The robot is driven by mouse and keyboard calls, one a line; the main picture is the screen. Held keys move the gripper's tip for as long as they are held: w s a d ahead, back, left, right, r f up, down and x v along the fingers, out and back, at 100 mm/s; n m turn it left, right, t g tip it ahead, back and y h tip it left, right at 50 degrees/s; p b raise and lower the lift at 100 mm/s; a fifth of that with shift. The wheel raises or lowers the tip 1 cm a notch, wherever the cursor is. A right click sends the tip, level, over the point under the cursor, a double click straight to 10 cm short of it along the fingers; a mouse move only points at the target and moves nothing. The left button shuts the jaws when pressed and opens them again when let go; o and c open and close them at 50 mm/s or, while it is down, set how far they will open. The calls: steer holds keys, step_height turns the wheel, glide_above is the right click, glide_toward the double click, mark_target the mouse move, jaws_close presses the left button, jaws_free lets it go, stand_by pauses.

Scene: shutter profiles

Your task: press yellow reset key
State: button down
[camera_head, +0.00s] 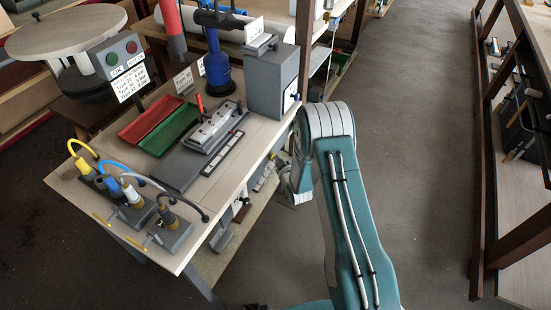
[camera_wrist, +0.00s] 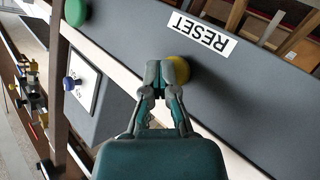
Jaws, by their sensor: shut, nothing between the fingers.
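The yellow reset key (camera_wrist: 178,69) is a round button on a grey panel (camera_wrist: 245,105) in the wrist view. A white label reading RESET (camera_wrist: 201,33), seen upside down, is beside it. My gripper (camera_wrist: 157,70) is shut and empty. Its fingertips overlap the left edge of the key in the picture. I cannot tell whether they touch it. In the head view my teal arm reaches to the right side of the workbench (camera_head: 228,185), and I cannot make out the key there.
A green button (camera_wrist: 76,12) is on the same panel. A blue knob on a white plate (camera_wrist: 84,88) is to the left in the wrist view. A grey box (camera_head: 272,80) stands on the bench near my arm. The floor to the right (camera_head: 420,140) is clear.

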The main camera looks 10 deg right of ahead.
stand_by(0.4)
steer(key=shift+s+d+r, duration=0.1)
steer(key=shift+s+d, duration=0.45)
steer(key=shift+d, duration=0.2)
steer(key=shift+s+d, duration=0.75)
steer(key=shift+d, duration=0.3)
steer(key=shift+s+d, duration=0.75)
steer(key=shift+d, duration=0.25)
